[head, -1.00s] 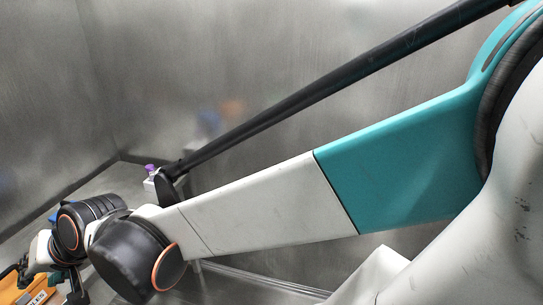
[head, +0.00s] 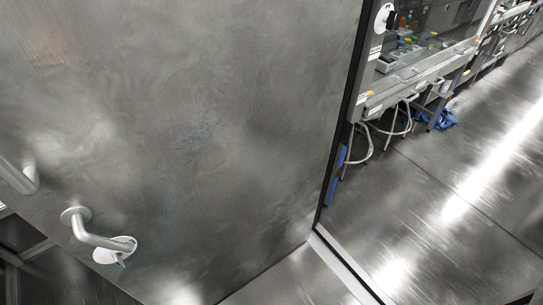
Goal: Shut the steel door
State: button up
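The steel door (head: 190,130) fills the left and middle of the head view as a large brushed grey panel. It stands open, with the doorway showing to its right. A silver lever handle (head: 95,238) with a round pale plate (head: 113,250) below it sits near the door's lower left. A second metal bar (head: 20,176) shows at the left edge; I cannot tell what it belongs to. My gripper and arm are not in view.
A pale threshold strip (head: 345,265) crosses the floor at the doorway. Beyond it is a clear shiny grey floor (head: 440,215). A lab bench (head: 400,92) with hanging cables (head: 385,135) and small bottles lines the far side. Dark structure (head: 30,265) lies at lower left.

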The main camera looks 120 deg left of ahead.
aim_at(199, 135)
jog(key=u, duration=1)
jog(key=l+u, duration=0.1)
jog(key=u, duration=2.4)
jog(key=k+u, duration=0.1)
jog(key=u, duration=0.45)
jog(key=i, duration=0.15)
